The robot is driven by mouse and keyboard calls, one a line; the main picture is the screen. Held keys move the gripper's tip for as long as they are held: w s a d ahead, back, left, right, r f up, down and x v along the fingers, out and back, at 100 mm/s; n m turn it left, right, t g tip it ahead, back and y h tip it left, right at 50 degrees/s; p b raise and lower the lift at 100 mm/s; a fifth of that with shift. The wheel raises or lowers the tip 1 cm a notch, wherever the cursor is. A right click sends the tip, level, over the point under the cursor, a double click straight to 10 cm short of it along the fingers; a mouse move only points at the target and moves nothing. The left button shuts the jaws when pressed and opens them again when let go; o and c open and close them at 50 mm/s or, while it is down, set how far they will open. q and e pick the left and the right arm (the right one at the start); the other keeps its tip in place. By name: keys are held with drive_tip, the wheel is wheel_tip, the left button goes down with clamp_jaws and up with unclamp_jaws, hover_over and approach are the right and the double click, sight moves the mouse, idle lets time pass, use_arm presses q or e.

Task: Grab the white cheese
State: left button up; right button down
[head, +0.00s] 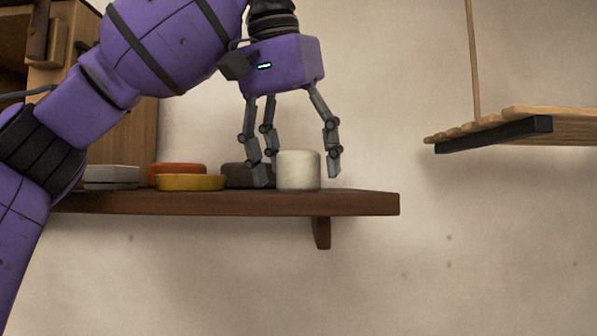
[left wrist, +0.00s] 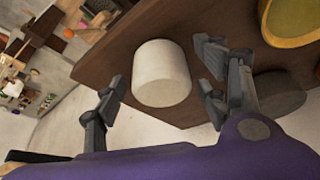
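The white cheese (head: 298,170) is a short upright cylinder on the brown wall shelf (head: 360,204), near the shelf's right end. It also shows in the left wrist view (left wrist: 160,74). My left gripper (head: 297,172) points down from above with its fingers spread on either side of the cheese. In the left wrist view the fingers (left wrist: 160,90) stand apart, with gaps showing between them and the cheese. The gripper is open and holds nothing. My right gripper is in neither view.
Left of the white cheese on the shelf are a dark round piece (head: 236,175), a yellow round (head: 190,182), an orange round (head: 178,168) and a grey block (head: 111,174). A hanging wooden slatted shelf (head: 540,124) is at the right. The wall between the shelves is clear.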

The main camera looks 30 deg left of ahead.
use_arm(q)
drive_tip(key=c, duration=1.2)
